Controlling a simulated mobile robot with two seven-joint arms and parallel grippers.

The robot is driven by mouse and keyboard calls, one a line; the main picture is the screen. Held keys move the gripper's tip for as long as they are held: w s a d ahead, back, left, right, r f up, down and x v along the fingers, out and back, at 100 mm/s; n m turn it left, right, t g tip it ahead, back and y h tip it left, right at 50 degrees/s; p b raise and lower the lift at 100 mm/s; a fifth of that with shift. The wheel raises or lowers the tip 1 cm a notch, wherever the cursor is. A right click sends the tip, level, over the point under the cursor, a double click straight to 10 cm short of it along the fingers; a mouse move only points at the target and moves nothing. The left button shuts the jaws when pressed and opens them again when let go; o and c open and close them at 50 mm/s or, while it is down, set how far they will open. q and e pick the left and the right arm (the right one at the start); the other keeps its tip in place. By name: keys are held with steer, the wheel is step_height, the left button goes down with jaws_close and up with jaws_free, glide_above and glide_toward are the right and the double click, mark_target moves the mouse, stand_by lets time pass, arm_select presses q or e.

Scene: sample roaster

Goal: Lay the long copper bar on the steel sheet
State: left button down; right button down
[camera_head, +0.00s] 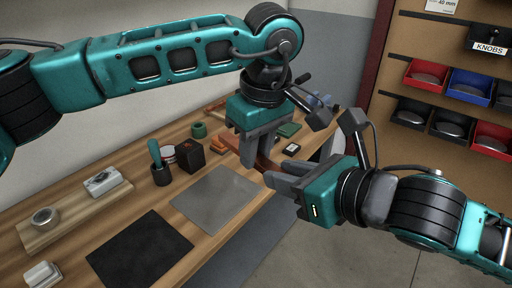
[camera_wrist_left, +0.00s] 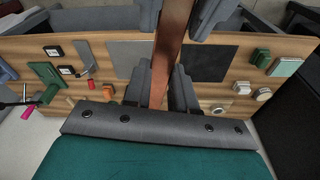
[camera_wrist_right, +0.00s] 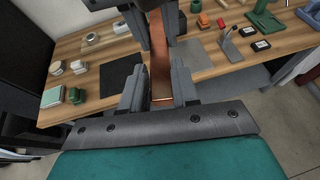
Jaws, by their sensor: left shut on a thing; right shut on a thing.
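The long copper bar (camera_head: 265,162) is held between both of my grippers, above the workbench, and is largely hidden by the fingers in the head view. It shows as a long reddish strip in the left wrist view (camera_wrist_left: 171,45) and the right wrist view (camera_wrist_right: 159,55). My left gripper (camera_head: 249,160) is shut on the bar from above. My right gripper (camera_head: 274,180) is shut on it nearer the bench's front edge. The grey steel sheet (camera_head: 214,198) lies bare on the bench, left of and below both grippers; it also shows in the left wrist view (camera_wrist_left: 130,55).
A black mat (camera_head: 140,252) lies left of the sheet. A dark cup with a green-handled tool (camera_head: 160,172) and a dark box (camera_head: 189,155) stand behind the sheet. A wooden board (camera_head: 70,215) holds small items. Shelf bins (camera_head: 468,85) hang at the right.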

arm_select(q)
steer(key=shift+d+r, duration=0.1)
steer(key=shift+d, duration=0.05)
arm_select(e)
steer(key=c, duration=0.8)
jaws_free()
steer(key=shift+s+a, duration=0.15)
steer(key=shift+o, duration=0.2)
